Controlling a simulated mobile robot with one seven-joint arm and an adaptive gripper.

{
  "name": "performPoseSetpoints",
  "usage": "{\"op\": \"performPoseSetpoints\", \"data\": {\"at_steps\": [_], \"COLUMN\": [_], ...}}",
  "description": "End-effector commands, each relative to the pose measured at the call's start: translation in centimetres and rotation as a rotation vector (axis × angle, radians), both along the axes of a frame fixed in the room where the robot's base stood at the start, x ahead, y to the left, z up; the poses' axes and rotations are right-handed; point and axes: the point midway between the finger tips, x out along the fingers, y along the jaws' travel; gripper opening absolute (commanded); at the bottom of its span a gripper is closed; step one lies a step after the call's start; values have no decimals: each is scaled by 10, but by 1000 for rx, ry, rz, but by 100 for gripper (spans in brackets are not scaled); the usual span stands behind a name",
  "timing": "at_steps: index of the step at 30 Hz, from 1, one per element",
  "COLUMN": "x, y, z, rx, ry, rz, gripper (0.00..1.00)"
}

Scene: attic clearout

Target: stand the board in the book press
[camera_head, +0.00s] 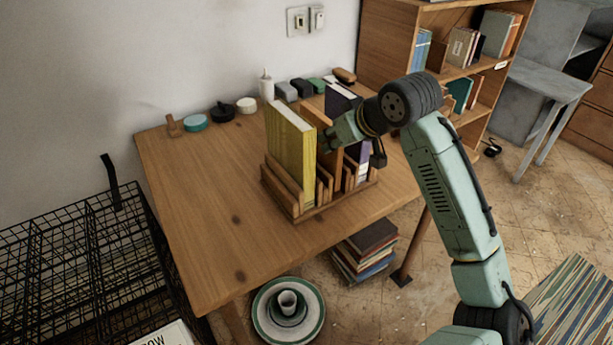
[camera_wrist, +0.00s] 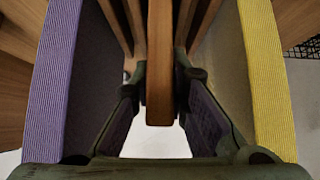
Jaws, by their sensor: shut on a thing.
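The book press is a wooden slotted rack (camera_head: 310,211) on the table. The board (camera_head: 312,122) is a flat brown wooden panel, upright among the press's dividers between a yellow book and a purple book. My gripper (camera_head: 333,137) is shut on the board's near edge from the right. In the wrist view the board (camera_wrist: 160,75) is edge-on, with a finger of my gripper (camera_wrist: 160,108) on each side. Its lower end is hidden by dividers, so I cannot tell whether it rests on the press's base.
The yellow book (camera_head: 291,150) and purple book (camera_head: 357,160) stand close on either side, leaving little room around my fingers. Small items, including a white bottle (camera_head: 266,85), line the table's back. The table's left part (camera_head: 205,180) is clear. A bookshelf (camera_head: 385,45) stands behind.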

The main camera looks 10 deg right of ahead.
Motion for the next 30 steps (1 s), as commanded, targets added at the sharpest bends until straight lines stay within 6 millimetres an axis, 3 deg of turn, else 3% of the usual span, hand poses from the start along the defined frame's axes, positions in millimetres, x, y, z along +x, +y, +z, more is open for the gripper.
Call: {"op": "performPoseSetpoints", "data": {"at_steps": [11, 24, 30], "x": [-2, -36, -43], "y": [-1, -14, -16], "z": [0, 0, 0], "rx": [0, 0, 0], "ry": [-1, -1, -1], "rz": [-1, -3, 0], "gripper": [0, 0, 0]}}
